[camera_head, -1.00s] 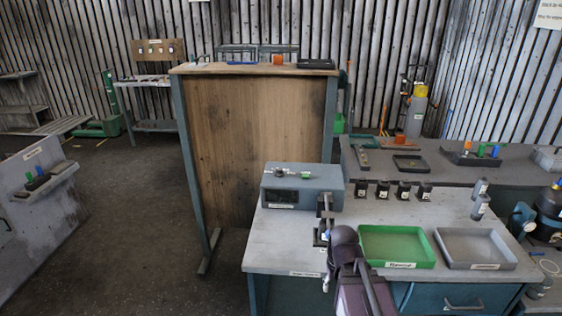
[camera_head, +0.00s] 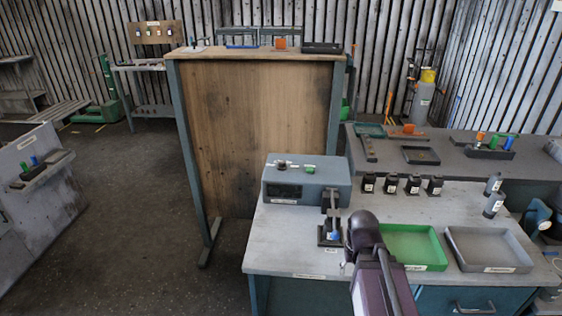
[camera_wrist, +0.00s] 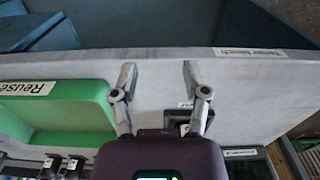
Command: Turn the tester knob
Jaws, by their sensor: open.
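The tester appears to be the blue-grey box (camera_head: 305,182) on the near bench in the head view. It has a dark display on its front. On its top are a small green part (camera_head: 309,169) and a silver fitting (camera_head: 281,163); I cannot tell which is the knob. My arm's purple wrist is in front of the bench, right of and nearer than the box. In the wrist view my gripper (camera_wrist: 158,78) is open and empty, its two fingers apart over the bench top (camera_wrist: 235,95). The head view mostly hides the fingers behind the wrist.
A small dark stand with a blue part (camera_head: 331,232) is close left of my wrist. A green tray (camera_head: 437,262) and a grey tray (camera_head: 525,261) lie to the right. Several black blocks (camera_head: 391,184) stand behind them. Floor to the left is open.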

